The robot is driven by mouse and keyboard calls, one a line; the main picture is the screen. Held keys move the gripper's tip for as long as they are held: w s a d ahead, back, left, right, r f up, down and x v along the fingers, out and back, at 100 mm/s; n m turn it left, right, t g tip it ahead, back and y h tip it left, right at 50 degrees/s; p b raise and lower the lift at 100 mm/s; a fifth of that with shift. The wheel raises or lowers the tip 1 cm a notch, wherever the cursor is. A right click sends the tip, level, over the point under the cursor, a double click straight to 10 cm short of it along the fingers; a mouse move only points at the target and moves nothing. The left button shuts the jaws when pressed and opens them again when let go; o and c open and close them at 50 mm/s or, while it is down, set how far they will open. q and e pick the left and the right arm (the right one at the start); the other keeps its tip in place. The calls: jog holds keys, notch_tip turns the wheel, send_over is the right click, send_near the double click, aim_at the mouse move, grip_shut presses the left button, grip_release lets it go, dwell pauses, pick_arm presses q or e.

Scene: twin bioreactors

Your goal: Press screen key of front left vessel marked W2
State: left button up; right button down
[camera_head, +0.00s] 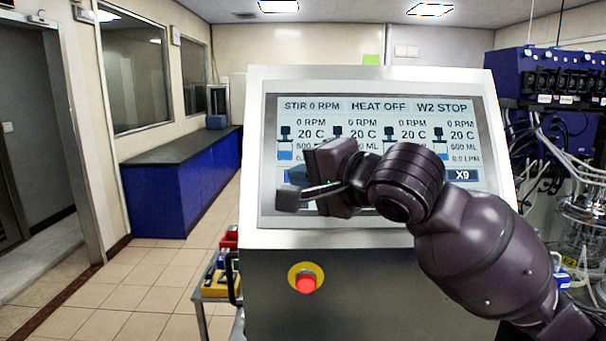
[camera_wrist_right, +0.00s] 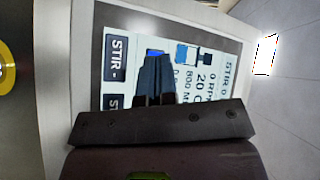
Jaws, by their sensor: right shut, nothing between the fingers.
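The control screen (camera_head: 375,105) shows "STIR 0 RPM", "HEAT OFF" and "W2 STOP" above a row of vessel columns, each with a small vessel icon. A blue key under the leftmost column (camera_head: 296,174) is partly hidden by my right gripper (camera_head: 288,198), and I cannot read its label. My right gripper is shut and empty in front of the screen's lower left. In the right wrist view its fingertips (camera_wrist_right: 155,60) overlap this blue key (camera_wrist_right: 154,52); I cannot tell whether they touch it. The middle keys are hidden behind my arm. My left gripper is not in view.
In the right wrist view, "STIR -" keys (camera_wrist_right: 117,57) lie beside the fingers. A red stop button (camera_head: 306,282) sits below the screen. Blue equipment (camera_head: 556,82) stands at right.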

jog(key=shift+s+r+p, duration=0.35)
jog(key=shift+s+p, duration=0.05)
jog(key=shift+s, duration=0.2)
jog(key=s, duration=0.1)
jog(key=s+r, duration=0.1)
jog(key=s, duration=0.1)
jog(key=s+r, duration=0.1)
jog(key=shift+s+r, duration=0.15)
jog(key=shift+r, duration=0.1)
dwell(0.8)
